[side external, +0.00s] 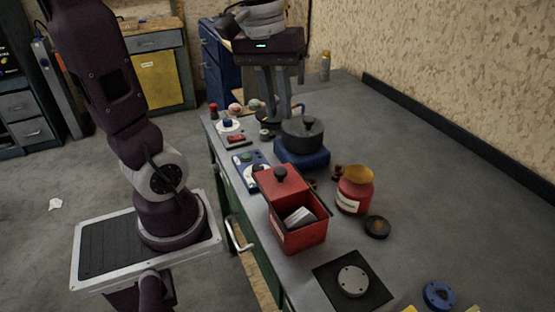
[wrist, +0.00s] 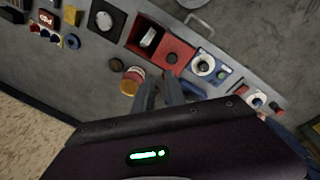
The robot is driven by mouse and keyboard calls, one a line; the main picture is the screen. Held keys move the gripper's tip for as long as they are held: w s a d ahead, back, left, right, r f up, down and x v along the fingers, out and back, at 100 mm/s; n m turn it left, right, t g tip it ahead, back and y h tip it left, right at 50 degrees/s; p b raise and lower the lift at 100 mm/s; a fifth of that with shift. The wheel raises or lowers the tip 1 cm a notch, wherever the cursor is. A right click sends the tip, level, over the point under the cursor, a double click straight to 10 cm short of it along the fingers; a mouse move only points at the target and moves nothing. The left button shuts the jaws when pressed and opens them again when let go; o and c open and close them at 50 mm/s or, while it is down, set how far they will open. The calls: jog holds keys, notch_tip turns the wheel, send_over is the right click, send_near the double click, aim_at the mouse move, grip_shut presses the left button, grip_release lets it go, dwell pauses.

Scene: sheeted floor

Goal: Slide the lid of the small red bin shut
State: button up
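The small red bin (side external: 300,236) stands on the grey bench, its opening partly uncovered with a pale object inside. Its red lid (side external: 279,185) with a black knob (side external: 281,174) sits slid toward the back-left end. In the wrist view the open bin (wrist: 134,41) and the lid (wrist: 181,47) show side by side, ahead of the fingers. My gripper (side external: 280,112) points down, above and behind the bin, near the dark pot. The wrist view shows a gap between its two fingers (wrist: 160,84), with nothing seen held. It is apart from the lid.
A dark lidded pot (side external: 302,134) stands on a blue base (side external: 302,156) behind the bin. A red jar with an orange top (side external: 355,190) and a black disc (side external: 377,227) are to its right. A blue panel (side external: 249,171) lies behind-left. A black plate (side external: 330,277) lies in front.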

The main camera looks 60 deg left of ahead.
aim_at(280, 176)
jog(key=w+a+f+n+h, duration=0.1)
jog(key=a+n, duration=0.1)
jog(key=a, duration=0.2)
jog(key=w+a+f+n+g+h, duration=0.1)
jog(key=a+f+n, duration=0.1)
jog(key=a+n, duration=0.1)
jog(key=w+a+f+n+g, duration=0.1)
jog(key=a+f+n, duration=0.1)
jog(key=a, duration=0.3)
jog(key=shift+a+f+n+h, duration=0.2)
jog(key=shift+f+n+h, duration=0.1)
jog(key=shift+h, duration=0.1)
grip_shut()
jog(key=d+x, duration=0.1)
jog(key=x, duration=0.6)
jog(key=d+r+x, duration=0.1)
jog(key=x, duration=0.3)
jog(key=shift+s+d+f, duration=0.2)
jog(key=shift+s+d, duration=0.05)
jog(key=shift+d, duration=0.1)
jog(key=shift+d+f, duration=0.1)
jog(key=shift+d, duration=0.3)
